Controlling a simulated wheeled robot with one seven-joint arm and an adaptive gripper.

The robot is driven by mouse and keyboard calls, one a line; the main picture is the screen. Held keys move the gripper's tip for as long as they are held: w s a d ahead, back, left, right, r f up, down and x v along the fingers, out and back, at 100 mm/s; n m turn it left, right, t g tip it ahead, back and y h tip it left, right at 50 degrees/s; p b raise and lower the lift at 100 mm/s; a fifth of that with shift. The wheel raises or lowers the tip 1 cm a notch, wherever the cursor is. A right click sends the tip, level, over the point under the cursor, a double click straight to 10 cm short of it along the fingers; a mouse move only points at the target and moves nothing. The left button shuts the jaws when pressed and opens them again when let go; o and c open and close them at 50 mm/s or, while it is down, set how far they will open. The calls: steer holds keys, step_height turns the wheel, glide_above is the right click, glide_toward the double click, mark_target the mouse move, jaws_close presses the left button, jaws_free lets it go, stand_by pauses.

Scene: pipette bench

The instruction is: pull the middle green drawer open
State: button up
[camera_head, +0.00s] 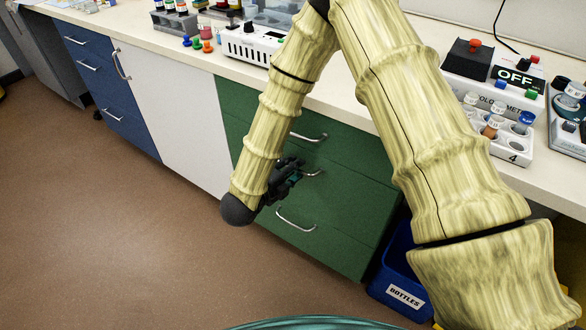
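The green drawer unit stands under the bench, with three drawers stacked in its front. The middle green drawer (348,184) looks closed, flush with the fronts above and below. Part of its silver handle (314,173) shows just right of my gripper; the rest is hidden. My gripper (298,170) is dark and small in the view, at the middle drawer's front beside the handle. I cannot tell whether its fingers touch or surround the handle, or whether they are open or shut. My arm covers the left part of the drawer fronts.
The top drawer handle (308,137) is just above my gripper, and the bottom drawer handle (296,220) is below. A blue bottles bin (402,265) stands right of the drawers. The brown floor (120,230) is clear in front. Instruments and vials crowd the bench top (345,103).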

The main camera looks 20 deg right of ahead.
steer(key=shift+w+d+f, duration=0.1)
steer(key=shift+w+d, duration=0.1)
steer(key=shift+d, duration=0.1)
jaws_close()
steer(key=shift+a, duration=0.15)
